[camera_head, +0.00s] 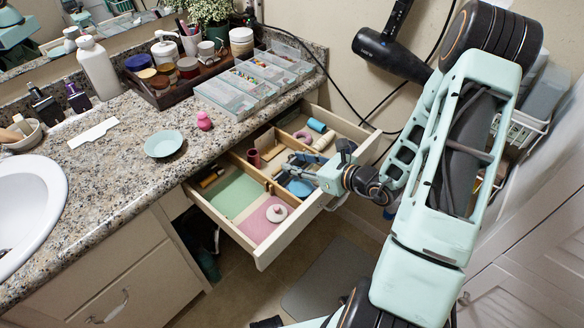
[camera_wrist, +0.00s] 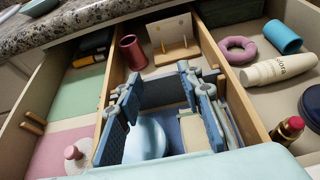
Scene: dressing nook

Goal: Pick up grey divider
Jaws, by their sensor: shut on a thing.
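The grey divider (camera_wrist: 162,92) is a dark grey upright panel in the middle section of the open drawer. In the wrist view it spans between the two blue fingers of my gripper (camera_wrist: 160,108), which press on its ends. In the head view my gripper (camera_head: 318,168) reaches down into the drawer (camera_head: 283,243), and its fingers hide most of the divider. I cannot tell whether the divider's lower edge touches the drawer floor.
A light blue round item (camera_wrist: 147,138) lies close below the fingers. Wooden partitions (camera_wrist: 112,85) stand on both sides. A red lipstick (camera_wrist: 288,130), a cream tube (camera_wrist: 280,70) and a pink ring (camera_wrist: 238,48) lie right. A pink-knobbed lid (camera_wrist: 75,158) lies left.

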